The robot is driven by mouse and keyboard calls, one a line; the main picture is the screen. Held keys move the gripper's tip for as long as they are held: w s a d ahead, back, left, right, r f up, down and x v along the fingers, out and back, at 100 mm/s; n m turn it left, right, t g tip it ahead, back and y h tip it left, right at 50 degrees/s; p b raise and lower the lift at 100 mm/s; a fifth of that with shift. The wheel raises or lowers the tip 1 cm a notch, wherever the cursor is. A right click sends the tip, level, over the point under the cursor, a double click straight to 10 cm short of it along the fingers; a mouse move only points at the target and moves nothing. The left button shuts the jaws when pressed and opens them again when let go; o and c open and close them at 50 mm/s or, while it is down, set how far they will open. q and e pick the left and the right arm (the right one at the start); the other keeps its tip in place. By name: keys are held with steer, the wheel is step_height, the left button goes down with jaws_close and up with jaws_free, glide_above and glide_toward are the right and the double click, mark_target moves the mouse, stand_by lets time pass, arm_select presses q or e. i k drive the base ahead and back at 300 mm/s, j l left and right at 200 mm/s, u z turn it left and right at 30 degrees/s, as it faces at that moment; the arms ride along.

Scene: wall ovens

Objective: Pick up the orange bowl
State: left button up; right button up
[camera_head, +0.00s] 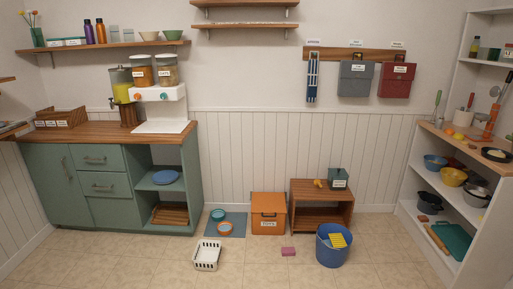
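A small orange bowl (225,229) sits on a blue-grey mat (238,218) on the tiled floor, between the green cabinet and an orange bin. A teal bowl (217,214) sits just behind it on the same mat. The orange bowl looks upright, and its contents are too small to tell. Neither of my grippers is in view.
A white basket (207,256) stands on the floor in front of the mat. The orange bin (268,214), wooden bench (322,190), pink block (288,251) and blue bucket (330,258) are to the right. Green cabinet (95,207) stands left, white shelves (470,220) right. The near floor is mostly clear.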

mark_target(224, 228)
steer(key=i+j+z, duration=0.1)
steer(key=i, duration=1.8)
